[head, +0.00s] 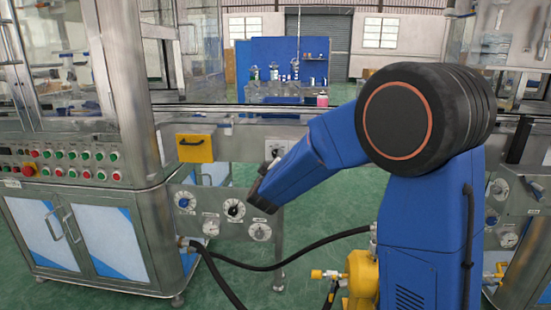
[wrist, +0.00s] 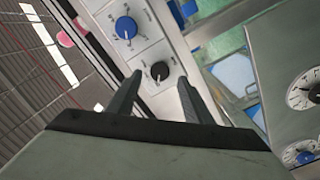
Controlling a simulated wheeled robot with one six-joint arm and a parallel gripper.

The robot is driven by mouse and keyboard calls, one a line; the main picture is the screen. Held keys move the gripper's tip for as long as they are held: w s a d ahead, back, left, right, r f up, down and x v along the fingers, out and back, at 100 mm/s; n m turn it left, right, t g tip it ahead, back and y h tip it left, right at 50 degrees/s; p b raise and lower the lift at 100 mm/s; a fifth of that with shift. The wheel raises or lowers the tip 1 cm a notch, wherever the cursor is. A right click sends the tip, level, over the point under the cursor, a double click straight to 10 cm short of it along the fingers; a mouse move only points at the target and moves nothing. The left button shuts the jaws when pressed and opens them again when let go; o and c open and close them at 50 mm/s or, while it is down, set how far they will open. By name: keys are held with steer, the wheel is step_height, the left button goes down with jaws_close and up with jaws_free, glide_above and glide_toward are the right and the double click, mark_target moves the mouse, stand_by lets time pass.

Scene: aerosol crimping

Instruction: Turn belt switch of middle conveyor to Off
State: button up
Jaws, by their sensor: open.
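In the wrist view a pale panel carries a blue knob (wrist: 126,28) and a smaller black knob (wrist: 160,72). I cannot read their labels or tell which one is the belt switch. My gripper (wrist: 160,82) is open, its two fingers pointing toward the panel with the black knob between their tips in the picture. I cannot tell how far the tips are from it; nothing is held. In the head view a pale switch plate (head: 275,149) sits below the middle conveyor (head: 235,131), partly hidden by my blue arm.
A yellow handled box (head: 195,148) sits left of the switch plate. Below it is a panel with several dials (head: 209,217). A steel machine with a button panel (head: 70,170) stands at left. Black hoses (head: 290,262) run low near a yellow fitting (head: 361,275).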

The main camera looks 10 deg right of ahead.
steer(key=v, duration=1.2)
steer(key=shift+s, duration=0.4)
steer(key=shift+a, duration=0.15)
steer(key=s+d+f+m+g+y, duration=0.2)
steer(key=s+d+f+g, duration=0.1)
steer(key=s, duration=1)
steer(key=s+d+f+m+g+y, duration=0.1)
steer(key=s+d+g, duration=0.4)
steer(key=s, duration=0.8)
steer(key=s+d+f+m+g+y, duration=0.2)
steer(key=s+d+f+m+g, duration=0.1)
steer(key=s, duration=1)
step_height(320, 180, down, 2)
steer(key=shift+s+d+f+m+g+y, duration=0.1)
steer(key=shift+s+d+m+g+y, duration=0.25)
steer(key=shift+d+g, duration=0.4)
steer(key=shift+o, duration=0.6)
